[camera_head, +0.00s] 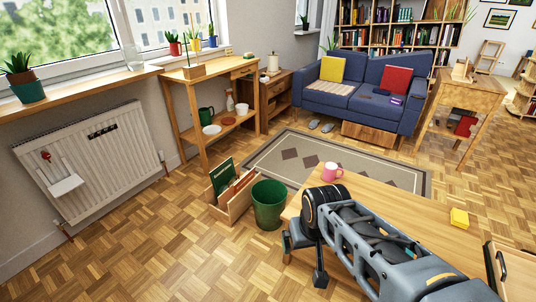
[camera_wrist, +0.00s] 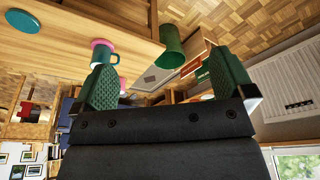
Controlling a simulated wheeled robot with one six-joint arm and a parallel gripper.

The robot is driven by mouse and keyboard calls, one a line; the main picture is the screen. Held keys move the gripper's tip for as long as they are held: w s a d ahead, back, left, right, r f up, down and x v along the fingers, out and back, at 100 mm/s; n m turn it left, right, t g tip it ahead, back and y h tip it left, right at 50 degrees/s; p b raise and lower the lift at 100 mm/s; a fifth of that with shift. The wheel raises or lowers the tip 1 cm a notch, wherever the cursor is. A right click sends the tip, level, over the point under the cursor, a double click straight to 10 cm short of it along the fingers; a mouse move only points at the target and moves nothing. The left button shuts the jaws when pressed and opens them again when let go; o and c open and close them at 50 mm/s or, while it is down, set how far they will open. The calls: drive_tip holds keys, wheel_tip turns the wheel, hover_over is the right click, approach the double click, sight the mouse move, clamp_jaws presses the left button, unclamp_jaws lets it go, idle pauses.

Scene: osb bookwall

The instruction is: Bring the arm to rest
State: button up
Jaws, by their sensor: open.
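My arm reaches out over the near wooden table from the lower right of the head view. My gripper (camera_head: 303,260) is at its end, near the table's left edge. In the wrist view my gripper (camera_wrist: 166,75) shows two green ribbed fingers set wide apart, with nothing between them touching either one. The wrist view is turned nearly upside down. The part of the table under my arm is hidden in the head view.
The wooden table (camera_head: 385,205) carries a pink mug (camera_head: 332,172) and a yellow block (camera_head: 459,218). A green bin (camera_head: 269,205) and a wooden crate (camera_head: 231,192) stand on the floor beside it. A teal mug (camera_wrist: 104,54) shows in the wrist view. Floor at left is clear.

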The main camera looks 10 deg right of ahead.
drive_tip(key=w+p+v, duration=0.3)
drive_tip(key=p+v, duration=1)
drive_tip(key=v, duration=0.1)
drive_tip(key=w+r+p+v, duration=0.1)
drive_tip(key=w+p+v, duration=0.2)
drive_tip(key=p+v, duration=1)
drive_tip(key=shift+w+r+t, duration=0.15)
drive_tip(key=shift+r+t, duration=0.15)
drive_tip(key=shift+r, duration=0.45)
drive_tip(key=shift+a, duration=0.1)
